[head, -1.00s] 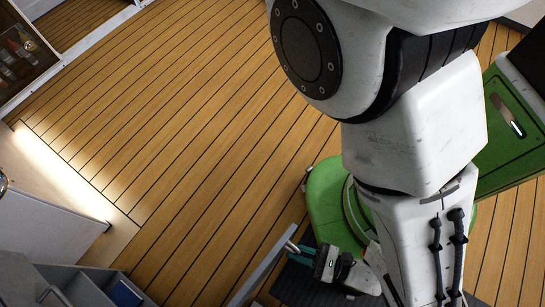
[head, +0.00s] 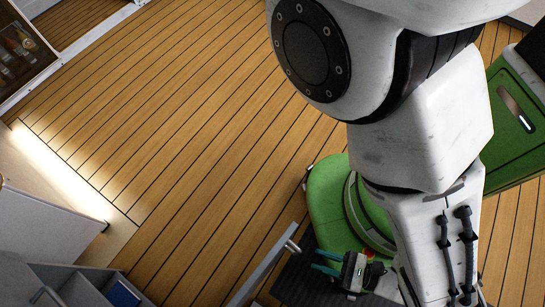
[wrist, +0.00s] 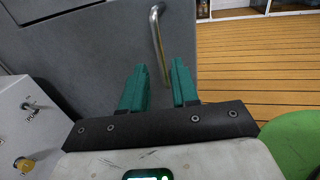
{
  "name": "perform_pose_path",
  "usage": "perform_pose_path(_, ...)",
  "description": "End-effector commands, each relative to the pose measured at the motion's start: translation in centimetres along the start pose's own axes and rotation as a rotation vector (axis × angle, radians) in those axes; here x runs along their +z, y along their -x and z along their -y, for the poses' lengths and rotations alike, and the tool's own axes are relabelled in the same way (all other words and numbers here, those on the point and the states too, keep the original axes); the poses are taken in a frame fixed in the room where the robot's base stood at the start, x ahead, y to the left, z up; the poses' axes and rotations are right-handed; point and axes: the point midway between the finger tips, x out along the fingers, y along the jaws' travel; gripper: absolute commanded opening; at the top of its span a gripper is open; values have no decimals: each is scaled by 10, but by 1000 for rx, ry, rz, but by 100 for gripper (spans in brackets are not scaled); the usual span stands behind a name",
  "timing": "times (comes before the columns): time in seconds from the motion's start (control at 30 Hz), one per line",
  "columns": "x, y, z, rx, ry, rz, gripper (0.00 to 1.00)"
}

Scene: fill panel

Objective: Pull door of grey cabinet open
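The grey cabinet (head: 45,270) is at the lower left of the head view, with its inside showing. Its grey door (head: 262,272) stands swung out from it, seen nearly edge-on; its face fills much of the wrist view (wrist: 90,60). A metal bar handle (head: 291,244) sits near the door's outer edge; it also shows upright in the wrist view (wrist: 157,45), ahead of the fingers. My gripper (head: 322,263) is just right of the handle, apart from it. Its two teal fingers are parted with nothing between them in the wrist view (wrist: 158,88).
A blue item (head: 123,293) lies inside the cabinet. A light panel (wrist: 35,125) with switches and a knob is at left in the wrist view. Wooden floor (head: 190,140) lies clear beyond the door. My green base is at right.

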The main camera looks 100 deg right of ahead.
Motion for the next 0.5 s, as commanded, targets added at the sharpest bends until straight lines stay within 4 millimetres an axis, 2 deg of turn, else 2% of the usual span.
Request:
perform_pose_path(0.1,-3,19,0,0,-1,-3,29)
perform_pose_path(0.2,-2,29,0,0,0,-2,29)
perform_pose_path(0.5,0,36,0,0,1,0,29)
